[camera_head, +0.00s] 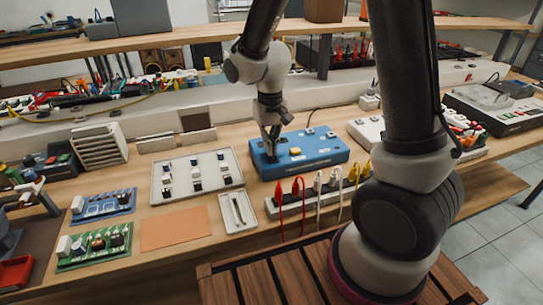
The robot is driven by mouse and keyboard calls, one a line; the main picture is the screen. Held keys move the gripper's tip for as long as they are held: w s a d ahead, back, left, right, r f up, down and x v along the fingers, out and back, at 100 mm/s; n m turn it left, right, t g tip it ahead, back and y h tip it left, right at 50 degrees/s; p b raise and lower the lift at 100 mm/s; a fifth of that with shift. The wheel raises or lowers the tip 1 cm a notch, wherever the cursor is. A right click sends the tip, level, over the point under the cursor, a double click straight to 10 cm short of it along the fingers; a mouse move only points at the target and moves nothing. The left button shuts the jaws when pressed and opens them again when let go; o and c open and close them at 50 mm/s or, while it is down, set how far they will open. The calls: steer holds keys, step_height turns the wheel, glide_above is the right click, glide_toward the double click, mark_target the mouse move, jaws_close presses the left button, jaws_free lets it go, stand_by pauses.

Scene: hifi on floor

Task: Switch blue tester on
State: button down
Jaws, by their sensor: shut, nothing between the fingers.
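The blue tester (325,152) is a flat blue box on the workbench, near the middle of the view. Its top carries a yellow button (295,151) and a few small pale knobs or switches toward the back. My gripper (271,158) points down over the left end of the tester, left of the yellow button. Its fingers are shut with nothing between them. The fingertips are at or very near the tester's top; I cannot tell whether they touch. They hide part of the tester's left end, and any control under them cannot be made out.
A strip with red, white and yellow leads (318,190) stands in front of the tester. Left of it are a white panel with switches (180,187), a small white tray (229,222), an orange sheet (175,229) and circuit boards (95,245). A shelf (190,40) runs behind.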

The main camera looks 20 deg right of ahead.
steer(key=shift+f, duration=0.2)
steer(key=shift+r, duration=3.55)
steer(key=shift+s, duration=0.15)
steer(key=s+d+r+t, duration=0.2)
steer(key=s+d+r, duration=0.5)
steer(key=s, duration=0.2)
steer(key=s+d+r+t, duration=0.2)
steer(key=s+d+r, duration=0.5)
steer(key=s+d, duration=0.1)
steer(key=shift+s, duration=0.85)
